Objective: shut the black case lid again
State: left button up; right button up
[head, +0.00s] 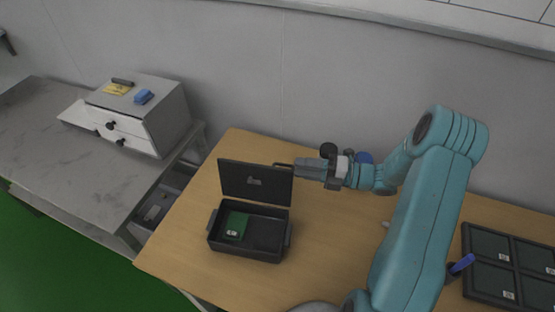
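The black case (247,252) stands on the wooden table with its lid (255,181) raised upright at the back. A green board (235,225) with a small white label lies inside at the left. My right gripper (282,166) reaches in from the right, with its tip at the lid's upper right corner. It looks close to or touching the lid; whether it grips the edge I cannot tell. The small fingers do not show clearly enough to tell open from shut. My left gripper is not in view.
A black tray (467,283) with several dark panels lies at the right, near a blue-handled tool (461,264). A white drawer box (158,118) stands on the grey bench (60,150) at the left. The wooden table (180,245) is clear left of the case.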

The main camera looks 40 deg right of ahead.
aim_at(279, 165)
jog(key=p+x, duration=0.1)
jog(key=x, duration=0.6)
jog(key=shift+w+a, duration=0.1)
jog(key=shift+w, duration=0.1)
grip_shut()
